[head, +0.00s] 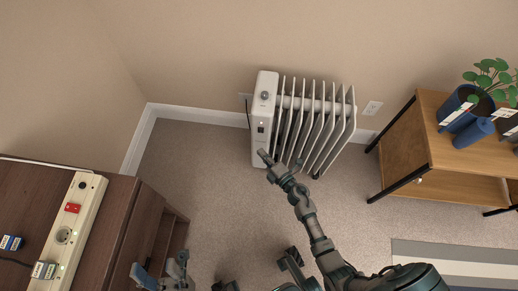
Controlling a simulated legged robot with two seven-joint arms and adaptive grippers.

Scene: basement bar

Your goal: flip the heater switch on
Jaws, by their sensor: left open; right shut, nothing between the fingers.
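A white oil heater (318,125) with several upright fins stands on the carpet against the back wall. Its front panel (263,112) has a round knob (265,95) near the top and a small dark switch (261,128) below it. The switch's position is too small to tell. My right gripper (267,160) is shut and empty, its tip at the lower part of the front panel, below the switch. I cannot tell whether it touches the panel. My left gripper (163,275) is open and empty at the bottom edge, beside the brown cabinet.
A brown cabinet (120,205) at left carries a power strip (62,236) with a red switch (72,208) and plugs. A wooden shelf unit (410,150) with a potted plant (490,85) stands at right. Carpet (215,190) between them is open. A striped rug (455,262) lies lower right.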

